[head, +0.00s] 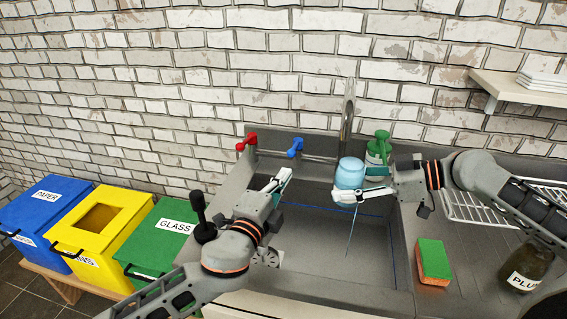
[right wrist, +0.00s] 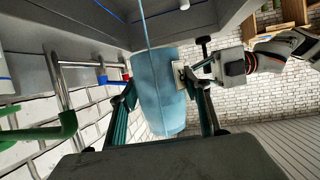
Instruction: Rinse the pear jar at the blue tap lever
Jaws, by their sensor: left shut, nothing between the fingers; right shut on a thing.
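A light blue jar (head: 350,175) is held above the sink basin, just below the tap spout (head: 348,110); no label on it is readable. My right gripper (head: 362,193) is shut on it from the right. In the right wrist view the jar (right wrist: 160,90) stands between the fingers. A thin blue line of water runs from the jar down into the basin. The blue tap lever (head: 295,147) is on the wall-side pipe, left of the spout. My left gripper (head: 284,178) is shut and empty, just below and left of that lever, apparently not touching it.
A red lever (head: 246,142) is left of the blue one. A green dispenser (head: 379,146) stands behind my right gripper. A sponge (head: 433,260), dark plum jar (head: 527,268) and wire rack (head: 480,207) are right of the basin (head: 330,255). Bins, including green glass (head: 160,240), stand left.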

